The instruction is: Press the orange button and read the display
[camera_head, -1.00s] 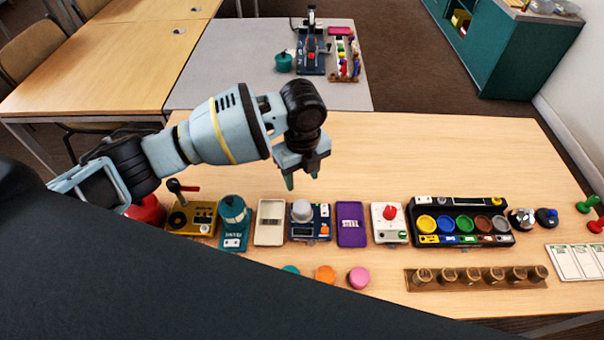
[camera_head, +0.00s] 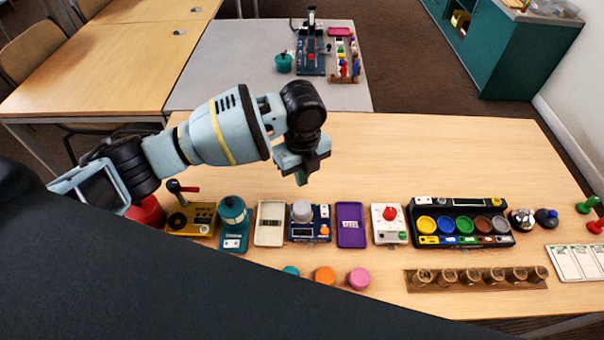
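A small dark blue device with a grey dome (camera_head: 302,211) stands in the row on the table. Its orange button (camera_head: 324,230) is at its lower right, and its dark display (camera_head: 302,233) is beside the button on the left. I cannot read that display. My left gripper (camera_head: 301,179) hangs above and behind this device, apart from it. Its fingertips are together, with nothing seen between them. My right gripper is out of view. A loose orange disc (camera_head: 325,275) lies nearer the front edge.
A beige box (camera_head: 270,236) and a purple box (camera_head: 350,238) flank the device. A white box with a red knob (camera_head: 390,214), a black panel with coloured dishes (camera_head: 463,203) and a wooden rack (camera_head: 410,281) stand right. The table behind the row is clear.

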